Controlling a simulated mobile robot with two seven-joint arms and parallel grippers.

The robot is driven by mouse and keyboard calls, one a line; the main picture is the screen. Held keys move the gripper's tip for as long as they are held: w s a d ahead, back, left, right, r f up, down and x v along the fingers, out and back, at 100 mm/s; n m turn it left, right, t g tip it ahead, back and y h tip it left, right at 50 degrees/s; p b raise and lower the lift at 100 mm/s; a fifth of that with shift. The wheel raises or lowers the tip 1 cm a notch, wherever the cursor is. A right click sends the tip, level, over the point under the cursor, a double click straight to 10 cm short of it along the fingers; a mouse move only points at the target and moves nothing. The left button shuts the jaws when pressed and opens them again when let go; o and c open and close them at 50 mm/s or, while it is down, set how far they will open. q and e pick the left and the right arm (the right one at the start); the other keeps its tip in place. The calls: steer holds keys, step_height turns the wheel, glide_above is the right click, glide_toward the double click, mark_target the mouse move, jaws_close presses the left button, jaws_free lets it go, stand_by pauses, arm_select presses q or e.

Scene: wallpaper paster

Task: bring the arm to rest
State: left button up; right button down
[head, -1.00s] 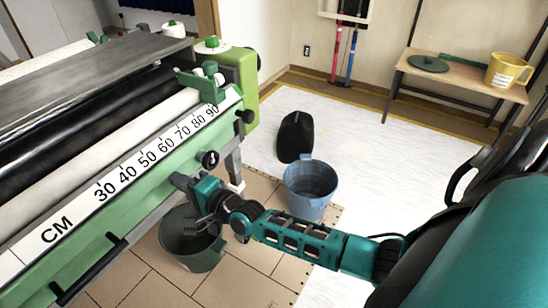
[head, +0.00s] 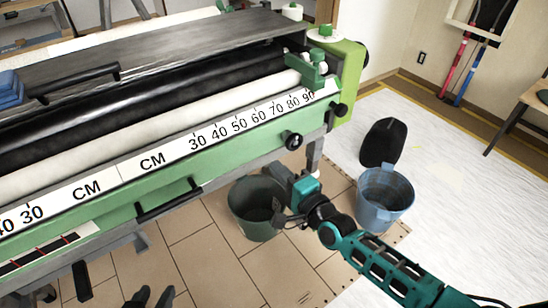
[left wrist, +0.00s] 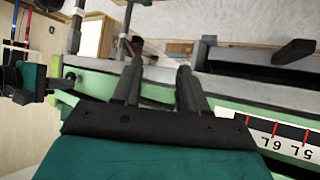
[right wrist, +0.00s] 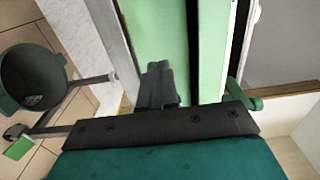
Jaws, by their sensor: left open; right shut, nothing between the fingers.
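My right arm comes in from the right in the head view. Its gripper (head: 277,175) is in front of the green machine (head: 215,165), above a dark bucket (head: 243,222). In the right wrist view the right gripper's fingers (right wrist: 162,82) are together with nothing between them, close to the machine's green side (right wrist: 160,35). Dark tips of my left gripper (head: 152,296) show at the bottom edge of the head view. In the left wrist view its two fingers (left wrist: 158,85) are spread and empty, pointing toward the machine (left wrist: 230,85). I cannot tell their distance from it.
A blue bucket (head: 385,205) stands right of the dark one, beside my right forearm. A black rounded object (head: 380,142) stands behind it. White floor covering (head: 450,170) lies open to the right. A blue item (head: 10,88) sits on the machine's left.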

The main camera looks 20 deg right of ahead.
arm_select(q)
steer(key=s+a+r+y+p, duration=0.1)
steer(key=a+r+p, duration=0.2)
steer(key=r+p, duration=0.4)
steer(key=p, duration=0.4)
steer(key=shift+r, duration=0.3)
arm_select(e)
steer(key=s+d+r+n+g+h, duration=0.1)
steer(key=s+n+g+h, duration=0.2)
steer(key=s+n, duration=1.3)
steer(key=s+g, duration=0.3)
steer(key=shift+s+d+r+n+h, duration=0.3)
steer(key=shift+s+n, duration=0.1)
arm_select(q)
steer(key=shift+a, duration=0.1)
